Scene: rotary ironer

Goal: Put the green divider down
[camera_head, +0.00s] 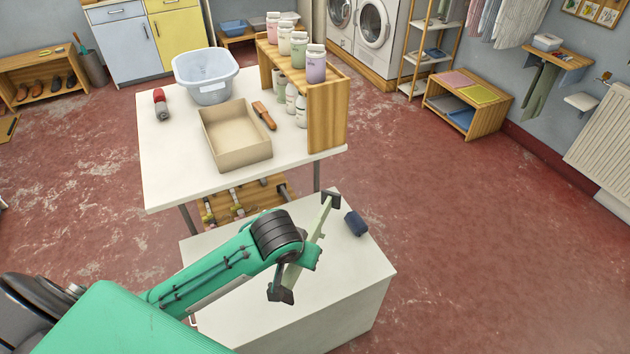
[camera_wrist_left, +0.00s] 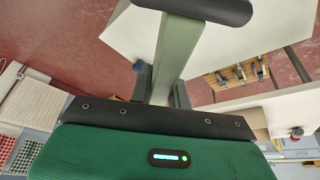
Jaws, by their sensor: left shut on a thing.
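The green divider (camera_head: 321,222) is a narrow pale green bar with dark end pieces. My left gripper (camera_head: 303,256) is shut on it around its middle and holds it over a low white cabinet (camera_head: 350,282). The bar slants in the head view, one end far and one end near. In the left wrist view the divider (camera_wrist_left: 177,50) runs up from between the dark fingers (camera_wrist_left: 160,88) to a dark rounded end piece. I cannot tell how high it is above the cabinet top. My right gripper is not in view.
A dark blue roll (camera_head: 356,223) lies on the cabinet top close to the divider's far end.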

